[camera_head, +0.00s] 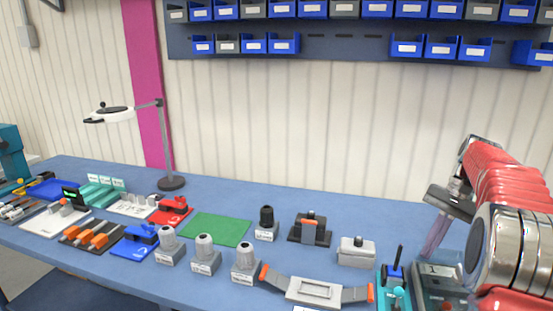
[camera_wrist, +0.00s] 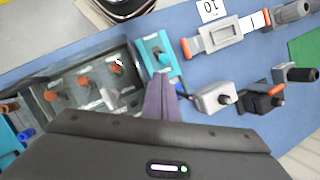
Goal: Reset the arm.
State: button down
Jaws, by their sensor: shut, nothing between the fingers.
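My red arm reaches in from the right edge of the head view over the right end of the bench. My gripper (camera_head: 437,236) points down there, partly hidden by the arm's own links. In the wrist view my gripper (camera_wrist: 161,92) shows as two purple-grey fingers pressed together, with nothing between them. The fingers appear above the blue bench, between a grey tray with orange knobs (camera_wrist: 52,78) and a grey box-shaped device (camera_wrist: 213,98). I cannot tell their exact height.
A teal fixture (camera_wrist: 158,48) lies close to the fingertips. A grey cradle with orange ends (camera_head: 315,290) and a black-and-orange device (camera_head: 309,230) stand nearby. A green mat (camera_head: 216,229) and a lamp (camera_head: 166,145) are further left. Blue bins (camera_head: 377,8) hang above.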

jog(key=s+a+r+n+t+h, duration=0.1)
jog(key=s+a+r+n+h, duration=0.2)
jog(key=a, duration=0.6)
jog(key=s+a+r+n+t, duration=0.2)
jog(key=s+a, duration=0.3)
jog(key=a, duration=0.4)
jog(key=s+a+f+n+t, duration=0.2)
jog(key=s+a+f, duration=0.1)
jog(key=s, duration=0.3)
jog(key=s+a+f+n+t+h, duration=0.1)
jog(key=s+a+f+n+t, duration=0.1)
jog(key=s+a, duration=0.4)
jog(key=shift+s+a+f+n, duration=0.3)
jog(key=shift+s+f+n, duration=0.25)
jog(key=shift+s, duration=0.2)
